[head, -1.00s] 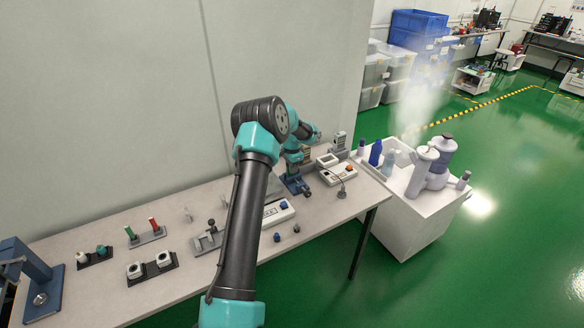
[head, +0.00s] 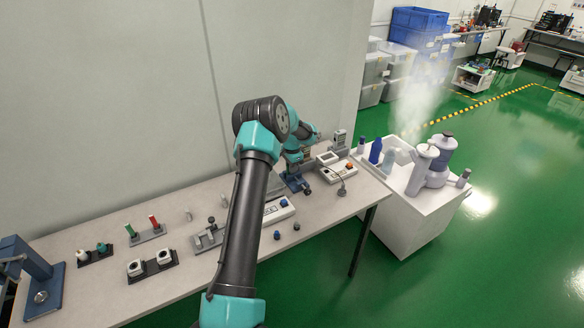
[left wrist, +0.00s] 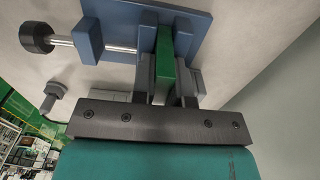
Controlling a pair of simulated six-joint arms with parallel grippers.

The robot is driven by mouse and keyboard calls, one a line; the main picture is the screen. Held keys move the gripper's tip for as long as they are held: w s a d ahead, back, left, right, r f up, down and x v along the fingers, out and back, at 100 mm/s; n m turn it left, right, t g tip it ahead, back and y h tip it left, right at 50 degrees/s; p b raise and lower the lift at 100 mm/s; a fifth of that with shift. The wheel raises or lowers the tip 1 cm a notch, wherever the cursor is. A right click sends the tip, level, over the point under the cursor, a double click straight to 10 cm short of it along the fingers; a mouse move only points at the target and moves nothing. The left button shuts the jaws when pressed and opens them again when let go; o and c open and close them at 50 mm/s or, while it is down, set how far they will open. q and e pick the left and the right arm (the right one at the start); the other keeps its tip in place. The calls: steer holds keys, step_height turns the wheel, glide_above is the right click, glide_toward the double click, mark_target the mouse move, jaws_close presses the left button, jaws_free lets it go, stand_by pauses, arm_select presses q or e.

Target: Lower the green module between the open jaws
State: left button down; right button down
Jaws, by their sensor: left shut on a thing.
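The green module (left wrist: 165,65) is a narrow upright bar in the left wrist view. My left gripper (left wrist: 166,82) is shut on it, with a grey finger on either side. A blue vise (left wrist: 185,22) with a steel screw and black knob (left wrist: 37,38) lies just beyond, with the module at its jaws. I cannot tell how deep the module sits between them. In the head view the blue vise (head: 297,184) stands on the bench under my left wrist, and the module is too small or hidden to make out. My right gripper is not in view.
Instrument boxes (head: 337,172) stand right of the vise. Left along the bench are a dark double-socket holder (head: 152,266), a rack with green and red pieces (head: 147,234) and a blue press frame (head: 38,280). A white cart (head: 408,215) with bottles stands off the bench's right end.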

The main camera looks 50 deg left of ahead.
arm_select(q)
steer(key=shift+f, duration=0.2)
steer(key=c, duration=1.1)
jaws_free()
steer(key=shift+o, duration=0.2)
step_height(320, 180, up, 17)
steer(key=shift+r, duration=0.2)
